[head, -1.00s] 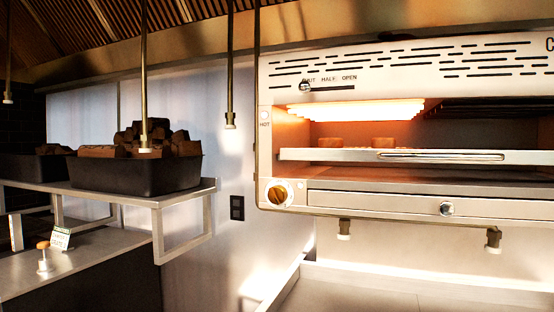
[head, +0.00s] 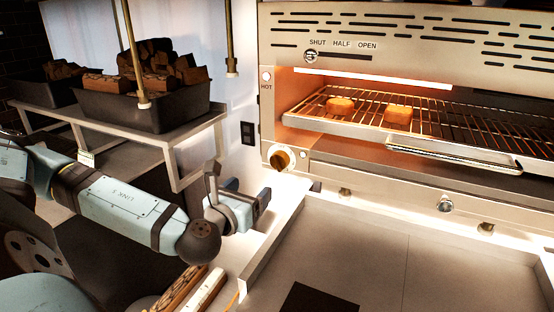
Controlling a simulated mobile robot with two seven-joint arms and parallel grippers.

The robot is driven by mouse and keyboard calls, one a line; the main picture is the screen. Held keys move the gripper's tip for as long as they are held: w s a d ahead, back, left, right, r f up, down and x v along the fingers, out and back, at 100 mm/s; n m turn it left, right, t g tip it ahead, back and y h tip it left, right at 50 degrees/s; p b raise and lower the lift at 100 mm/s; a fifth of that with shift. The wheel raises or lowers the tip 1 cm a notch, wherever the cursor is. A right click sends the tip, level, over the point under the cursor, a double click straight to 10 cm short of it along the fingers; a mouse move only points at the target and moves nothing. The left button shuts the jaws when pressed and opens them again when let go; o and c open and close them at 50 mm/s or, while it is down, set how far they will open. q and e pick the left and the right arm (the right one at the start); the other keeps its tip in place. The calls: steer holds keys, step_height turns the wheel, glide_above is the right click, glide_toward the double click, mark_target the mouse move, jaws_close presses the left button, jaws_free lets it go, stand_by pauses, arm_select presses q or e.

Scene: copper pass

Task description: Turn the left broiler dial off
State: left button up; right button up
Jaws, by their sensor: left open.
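The left broiler dial (head: 281,159) is a round brass-coloured knob on the lower left corner of the broiler front (head: 375,185). The broiler glows orange inside, and its heating strip (head: 375,79) is lit on the left part. My left gripper (head: 262,200) is below and a little left of the dial, apart from it, pointing right. It is open and looks empty; its fingers are small and partly hidden by its own body. My right gripper is out of the picture.
Two toasted pieces (head: 341,105) lie on the broiler rack (head: 450,130). A vent slider (head: 310,56) is above. A dark bin of wood (head: 150,105) stands on a shelf at left. Logs (head: 190,290) lie below my left arm. A wide metal tray (head: 390,250) is under the broiler.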

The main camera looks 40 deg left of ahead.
arm_select(q)
steer(key=b, duration=0.9)
glide_toward(276, 165)
steer(key=shift+w, duration=0.95)
steer(key=p+x, duration=0.1)
steer(key=x, duration=0.1)
steer(key=p+x, duration=0.1)
steer(key=x, duration=0.4)
steer(key=shift+w+a+p, duration=0.2)
steer(key=shift+a+p, duration=0.2)
steer(key=shift+w+a, duration=0.1)
steer(key=shift+w, duration=0.25)
steer(key=c, duration=0.9)
